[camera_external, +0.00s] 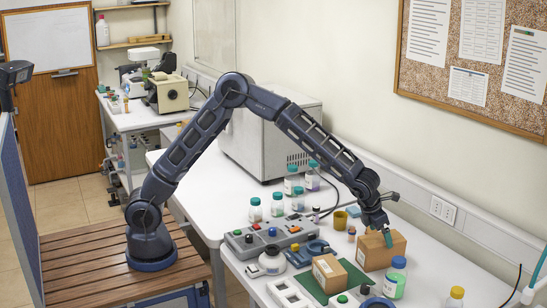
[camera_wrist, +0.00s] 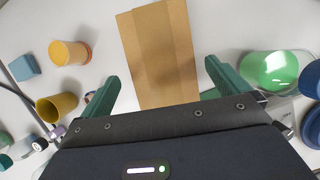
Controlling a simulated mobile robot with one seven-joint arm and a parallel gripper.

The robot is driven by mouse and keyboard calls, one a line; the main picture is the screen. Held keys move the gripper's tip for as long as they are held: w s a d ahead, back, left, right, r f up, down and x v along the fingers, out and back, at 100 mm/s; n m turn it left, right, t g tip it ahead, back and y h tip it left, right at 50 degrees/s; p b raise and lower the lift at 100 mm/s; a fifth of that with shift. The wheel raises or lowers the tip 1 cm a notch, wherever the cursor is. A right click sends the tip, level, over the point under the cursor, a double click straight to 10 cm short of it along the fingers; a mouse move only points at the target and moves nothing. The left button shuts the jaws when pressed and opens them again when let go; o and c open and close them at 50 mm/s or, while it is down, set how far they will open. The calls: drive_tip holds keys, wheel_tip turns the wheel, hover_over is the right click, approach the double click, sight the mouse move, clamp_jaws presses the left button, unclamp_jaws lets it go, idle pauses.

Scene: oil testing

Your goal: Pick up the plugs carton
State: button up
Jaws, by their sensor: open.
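Two brown cardboard cartons stand on the white bench in the external view: a larger carton (camera_external: 381,250) under my gripper and a smaller labelled carton (camera_external: 329,273) to its left and nearer. The print is too small to tell which one holds plugs. My gripper (camera_external: 388,238) points down at the larger carton's top. In the wrist view, my gripper (camera_wrist: 161,85) is open, its two green fingers spread on either side of a carton (camera_wrist: 158,45). The carton's lower end is hidden behind the gripper body.
A grey button panel (camera_external: 268,235) lies further left.

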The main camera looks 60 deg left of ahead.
sight(382, 238)
drive_tip(key=shift+x, duration=2.75)
drive_tip(key=shift+d+f, duration=0.1)
drive_tip(key=shift+f, duration=0.15)
drive_tip(key=c, duration=1.1)
drive_tip(key=shift+r, duration=0.1)
